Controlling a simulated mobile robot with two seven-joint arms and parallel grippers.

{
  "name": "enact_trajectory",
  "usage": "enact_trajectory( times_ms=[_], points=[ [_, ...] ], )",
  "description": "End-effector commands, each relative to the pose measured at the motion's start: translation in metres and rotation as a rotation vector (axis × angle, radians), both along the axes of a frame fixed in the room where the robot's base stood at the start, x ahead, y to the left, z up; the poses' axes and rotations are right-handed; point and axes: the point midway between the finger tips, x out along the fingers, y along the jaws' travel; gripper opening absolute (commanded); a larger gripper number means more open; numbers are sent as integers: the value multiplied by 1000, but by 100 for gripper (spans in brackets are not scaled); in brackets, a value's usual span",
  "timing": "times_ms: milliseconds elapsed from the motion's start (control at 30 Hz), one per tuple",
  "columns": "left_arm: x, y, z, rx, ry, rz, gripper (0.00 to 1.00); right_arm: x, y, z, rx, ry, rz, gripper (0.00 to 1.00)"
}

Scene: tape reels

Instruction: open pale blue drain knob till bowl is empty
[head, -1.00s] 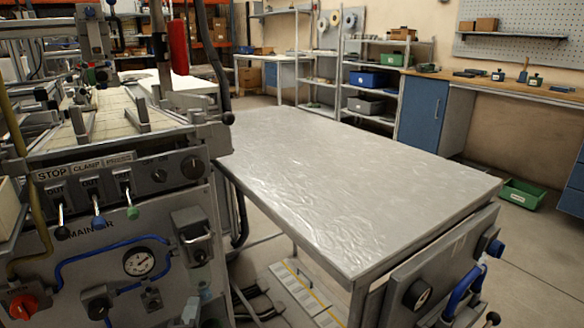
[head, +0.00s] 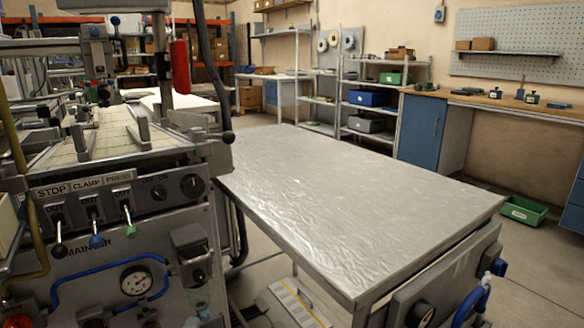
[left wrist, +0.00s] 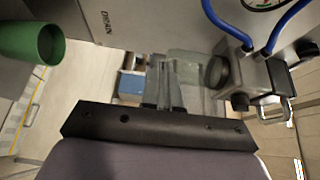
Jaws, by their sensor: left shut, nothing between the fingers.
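My left gripper (left wrist: 164,88) shows in the left wrist view with its narrow fingers shut and nothing between them. The fingertips are near the end of a clear, greyish bowl (left wrist: 192,66), which hangs from a grey filter body (left wrist: 248,78). The word DRAIN is on the panel beside it. The liquid level is unclear. In the head view the filter body (head: 190,250) is on the front panel, with the bowl (head: 201,294) below. My right gripper is in neither view.
A green cup (left wrist: 32,42) shows at the upper left of the wrist view. Blue hoses (head: 92,276) and a pressure gauge (head: 136,280) are left of the filter on the panel. A metal table (head: 350,210) stands to the right, its top bare.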

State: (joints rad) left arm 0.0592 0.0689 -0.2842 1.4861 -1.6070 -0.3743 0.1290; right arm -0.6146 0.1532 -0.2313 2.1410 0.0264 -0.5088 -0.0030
Motion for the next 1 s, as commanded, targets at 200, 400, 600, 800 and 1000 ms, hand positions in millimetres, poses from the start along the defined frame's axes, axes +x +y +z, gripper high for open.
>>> enact_trajectory(
  times_ms=[200, 400, 600, 800, 1000],
  points=[
    [0, -1, -3, 1, -1, -2, 0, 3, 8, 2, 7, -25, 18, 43],
    [-1, 0, -1, 2, 0, -2, 0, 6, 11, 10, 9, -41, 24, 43],
    [-4, 5, -2, 1, 0, -1, 0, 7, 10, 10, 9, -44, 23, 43],
    [-13, 1, -3, 0, 2, -2, 0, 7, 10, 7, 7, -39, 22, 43],
    [-33, -13, -2, -1, 1, -1, 0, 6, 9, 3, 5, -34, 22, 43]
  ],
)
